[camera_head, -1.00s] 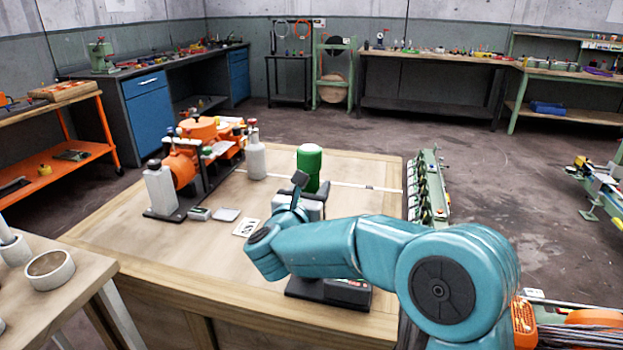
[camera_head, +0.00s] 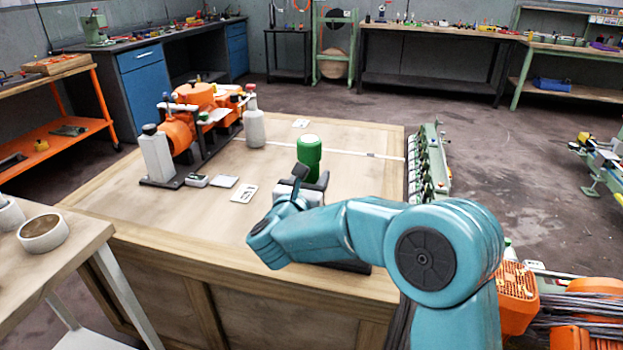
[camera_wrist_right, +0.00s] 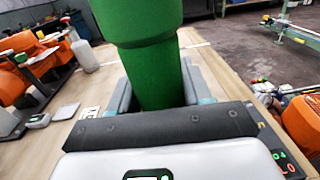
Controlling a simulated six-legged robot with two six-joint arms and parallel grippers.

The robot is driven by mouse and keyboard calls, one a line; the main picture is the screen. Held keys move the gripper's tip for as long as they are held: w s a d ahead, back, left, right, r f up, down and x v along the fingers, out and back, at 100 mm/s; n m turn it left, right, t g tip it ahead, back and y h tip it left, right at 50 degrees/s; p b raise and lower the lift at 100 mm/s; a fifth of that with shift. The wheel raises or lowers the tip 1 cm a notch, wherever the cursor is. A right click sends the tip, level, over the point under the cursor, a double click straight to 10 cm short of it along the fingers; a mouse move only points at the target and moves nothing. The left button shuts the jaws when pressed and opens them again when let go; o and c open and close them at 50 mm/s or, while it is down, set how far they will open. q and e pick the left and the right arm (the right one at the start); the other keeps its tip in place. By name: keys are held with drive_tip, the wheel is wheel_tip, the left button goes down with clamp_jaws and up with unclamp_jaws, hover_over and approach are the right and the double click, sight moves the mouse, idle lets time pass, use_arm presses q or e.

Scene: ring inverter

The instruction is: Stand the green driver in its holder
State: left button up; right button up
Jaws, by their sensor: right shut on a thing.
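The green driver (camera_head: 309,158) stands about upright in my right gripper (camera_head: 304,187), over the table in the head view. In the right wrist view the driver (camera_wrist_right: 150,55) fills the upper middle, with the gripper's grey fingers on both sides of it. The driver's lower end is hidden behind the gripper's dark front bar. My right arm hides much of the table below the gripper. A dark base (camera_head: 352,267) peeks out under the arm; I cannot tell whether it is the holder. My left gripper is not in view.
An orange machine (camera_head: 182,132) with a grey bottle (camera_head: 254,128) next to it stands at the table's left. A green rack (camera_head: 427,165) lines the right edge. Flat cards (camera_head: 244,193) lie left of my gripper. The table's back middle is mostly clear.

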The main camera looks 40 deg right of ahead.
drive_tip(key=shift+f+b, duration=0.1)
drive_tip(key=shift+b, duration=0.45)
idle(0.8)
drive_tip(key=o, duration=1.3)
drive_tip(key=shift+f, duration=0.15)
drive_tip(key=v, duration=1.6)
drive_tip(key=shift+s+a, duration=0.1)
drive_tip(key=shift+a, duration=0.05)
